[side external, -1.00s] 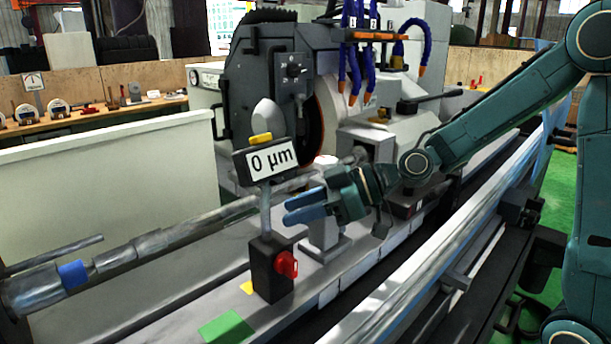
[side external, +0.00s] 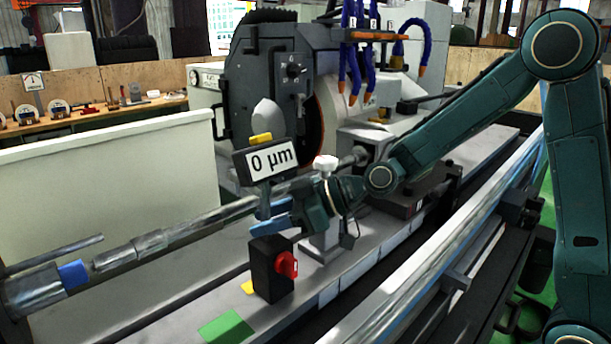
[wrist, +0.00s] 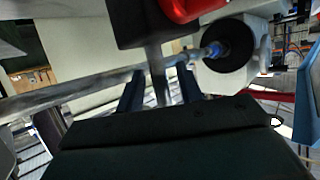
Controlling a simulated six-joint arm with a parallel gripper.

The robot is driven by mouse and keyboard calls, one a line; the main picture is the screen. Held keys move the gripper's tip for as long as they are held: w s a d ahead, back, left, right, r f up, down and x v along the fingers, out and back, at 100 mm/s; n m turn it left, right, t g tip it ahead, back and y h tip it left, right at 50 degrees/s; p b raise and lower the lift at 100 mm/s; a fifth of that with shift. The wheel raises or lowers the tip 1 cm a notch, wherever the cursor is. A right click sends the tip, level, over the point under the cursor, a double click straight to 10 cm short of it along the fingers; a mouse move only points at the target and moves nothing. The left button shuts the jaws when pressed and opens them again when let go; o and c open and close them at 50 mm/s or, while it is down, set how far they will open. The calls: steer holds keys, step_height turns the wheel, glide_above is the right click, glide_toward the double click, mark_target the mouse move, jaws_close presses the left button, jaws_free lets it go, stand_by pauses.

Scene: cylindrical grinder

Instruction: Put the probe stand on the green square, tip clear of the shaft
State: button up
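The probe stand has a black base (side external: 271,270) with a red knob (side external: 287,264), a grey post and a display reading "0 µm" (side external: 270,160). It stands upright on the machine bed, beside the shaft (side external: 195,224). The green square (side external: 227,328) lies bare on the bed, in front and to the left of the base. My gripper (side external: 262,220) is at the post, between base and display. In the wrist view my gripper (wrist: 161,84) is open, with the post between its fingers and gaps visible on both sides. The probe tip cannot be made out.
A white-topped post (side external: 325,165) stands close behind my gripper. The grinding wheel housing (side external: 265,90) and blue coolant hoses (side external: 352,60) are behind. The bed around the green square is clear.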

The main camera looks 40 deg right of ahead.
mark_target(271, 188)
jaws_close()
steer(key=shift+r, duration=2.8)
